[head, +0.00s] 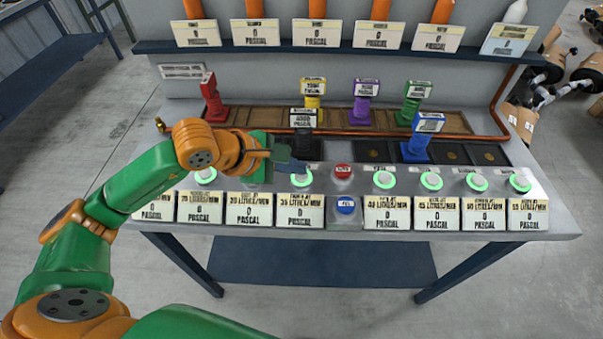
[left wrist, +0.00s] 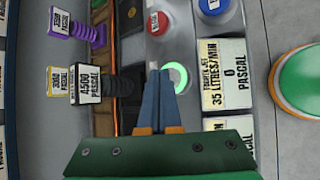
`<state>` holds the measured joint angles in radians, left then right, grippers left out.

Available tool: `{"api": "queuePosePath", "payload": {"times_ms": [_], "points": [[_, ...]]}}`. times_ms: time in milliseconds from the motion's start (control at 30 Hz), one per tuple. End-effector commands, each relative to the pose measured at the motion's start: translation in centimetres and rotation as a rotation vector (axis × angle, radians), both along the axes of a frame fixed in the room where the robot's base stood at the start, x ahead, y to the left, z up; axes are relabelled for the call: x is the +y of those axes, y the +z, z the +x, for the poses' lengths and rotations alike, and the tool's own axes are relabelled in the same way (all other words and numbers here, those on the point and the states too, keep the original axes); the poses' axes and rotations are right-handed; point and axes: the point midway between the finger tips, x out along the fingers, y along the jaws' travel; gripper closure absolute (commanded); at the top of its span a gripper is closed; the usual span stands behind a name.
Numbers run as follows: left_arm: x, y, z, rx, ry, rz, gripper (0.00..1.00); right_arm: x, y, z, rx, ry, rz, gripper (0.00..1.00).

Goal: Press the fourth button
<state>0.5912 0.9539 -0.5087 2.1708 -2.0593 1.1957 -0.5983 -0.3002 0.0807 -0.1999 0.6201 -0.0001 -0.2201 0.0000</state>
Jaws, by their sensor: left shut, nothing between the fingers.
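A row of green-lit round buttons runs along the front of the bench. The fourth button from the left (head: 301,179) has a white cap in a glowing green ring, above a label reading 35 litres/min (head: 300,211). My left gripper (head: 292,166) is shut and empty, its fingertips just behind and left of this button. In the left wrist view, the shut fingers (left wrist: 160,76) overlap the edge of the glowing button (left wrist: 177,78); I cannot tell if they touch it. My left arm hides the first button and the gripper covers most of the third. My right gripper is not in view.
A red button (head: 343,171) and a blue button (head: 346,205) lie just right of the fourth. Behind stand a black labelled piece (head: 305,143), a blue one (head: 416,148) and other coloured ones. A copper pipe (head: 500,95) edges the bench.

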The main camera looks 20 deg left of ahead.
Motion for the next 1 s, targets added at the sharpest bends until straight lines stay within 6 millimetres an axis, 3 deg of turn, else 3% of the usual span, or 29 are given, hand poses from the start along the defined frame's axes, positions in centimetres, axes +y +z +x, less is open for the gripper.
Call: {"api": "queuePosePath", "payload": {"times_ms": [600,1000], "points": [[0.0,-0.3,0.0,0.001,0.000,0.001,1.00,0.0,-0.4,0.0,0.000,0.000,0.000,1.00],[0.0,1.3,0.0,0.000,0.000,0.000,1.00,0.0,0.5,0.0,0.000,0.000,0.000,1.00]]}}
